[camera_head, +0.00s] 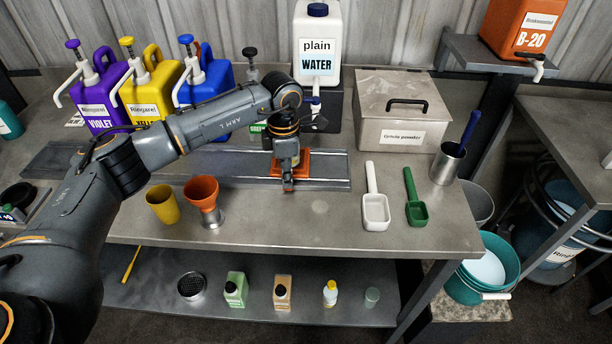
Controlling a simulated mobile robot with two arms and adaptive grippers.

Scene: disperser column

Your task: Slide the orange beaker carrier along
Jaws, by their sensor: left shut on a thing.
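The orange beaker carrier (306,164) sits on the grey metal rail (230,168) towards its right end, in front of the water jug. My left gripper (288,186) points down over the carrier and is shut on a part of it. The gripper and wrist hide the middle of the carrier and whatever it holds. My right gripper does not show.
Violet, yellow and blue pump jugs (97,98) stand at the back left. The plain water jug (317,45) stands behind the rail. A steel lidded box (395,110) is right of it.

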